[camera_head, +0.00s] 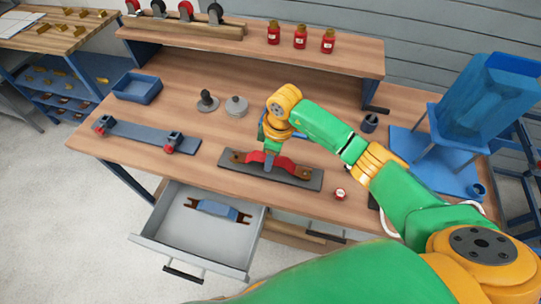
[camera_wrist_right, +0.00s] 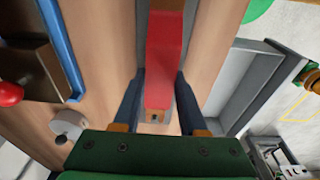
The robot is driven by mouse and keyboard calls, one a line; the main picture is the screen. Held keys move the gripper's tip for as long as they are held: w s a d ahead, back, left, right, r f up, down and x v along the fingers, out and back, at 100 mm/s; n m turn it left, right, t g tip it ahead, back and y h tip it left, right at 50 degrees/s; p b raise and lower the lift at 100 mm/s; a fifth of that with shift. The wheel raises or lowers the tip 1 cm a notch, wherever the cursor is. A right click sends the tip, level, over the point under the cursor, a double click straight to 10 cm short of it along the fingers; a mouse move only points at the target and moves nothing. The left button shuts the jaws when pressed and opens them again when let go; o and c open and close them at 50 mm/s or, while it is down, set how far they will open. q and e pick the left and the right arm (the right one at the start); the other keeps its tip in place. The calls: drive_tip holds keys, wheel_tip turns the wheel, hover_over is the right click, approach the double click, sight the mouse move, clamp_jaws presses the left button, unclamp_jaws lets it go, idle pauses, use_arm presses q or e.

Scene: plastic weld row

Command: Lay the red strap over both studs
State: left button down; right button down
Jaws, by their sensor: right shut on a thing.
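The red strap (camera_head: 285,164) lies along a long dark plate (camera_head: 310,182) at the front edge of the bench, with brown pieces at either end. My right gripper (camera_head: 271,153) comes down on the strap left of its middle. In the right wrist view the gripper (camera_wrist_right: 159,78) has a finger on each side of the red strap (camera_wrist_right: 165,55) and is shut on it. A small hole shows near the strap's close end. I cannot make out the studs clearly, nor tell whether the strap rests on them. My left gripper is out of view.
An open grey drawer (camera_head: 165,235) below the bench holds a blue strap (camera_head: 218,209). A blue plate with red-knobbed clamps (camera_head: 140,133) lies left. A blue stand (camera_head: 485,100) is right.

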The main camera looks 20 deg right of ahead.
drive_tip(key=shift+f, duration=0.4)
idle(0.5)
unclamp_jaws()
wheel_tip(320, 180, up, 7)
drive_tip(key=p, duration=0.7)
drive_tip(key=shift+r, duration=0.15)
idle(0.4)
